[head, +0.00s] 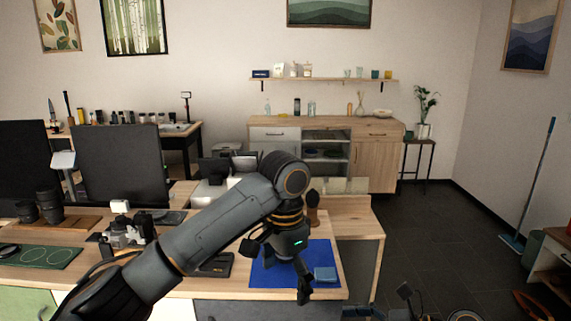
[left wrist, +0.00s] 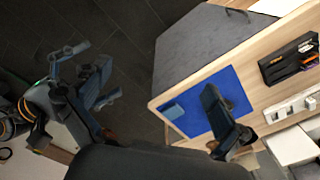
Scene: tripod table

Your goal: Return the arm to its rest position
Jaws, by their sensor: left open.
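My left arm comes in from the lower left of the head view. Its gripper (head: 303,287) points down over the front right of the blue mat (head: 262,277). The jaws are open and hold nothing. In the left wrist view a dark finger (left wrist: 218,110) shows over the blue mat (left wrist: 192,117). A small flat blue block (head: 326,273) lies on the mat's right side, beside the gripper; it also shows in the left wrist view (left wrist: 173,111). My right gripper (left wrist: 95,78) shows in the left wrist view, beyond the table edge, with fingers apart and empty.
A black tray (head: 214,267) lies left of the mat. A green mat (head: 45,257), a camera-like device (head: 128,232) and monitors (head: 118,163) stand farther left. A brown-handled brush (head: 312,207) stands behind the mat.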

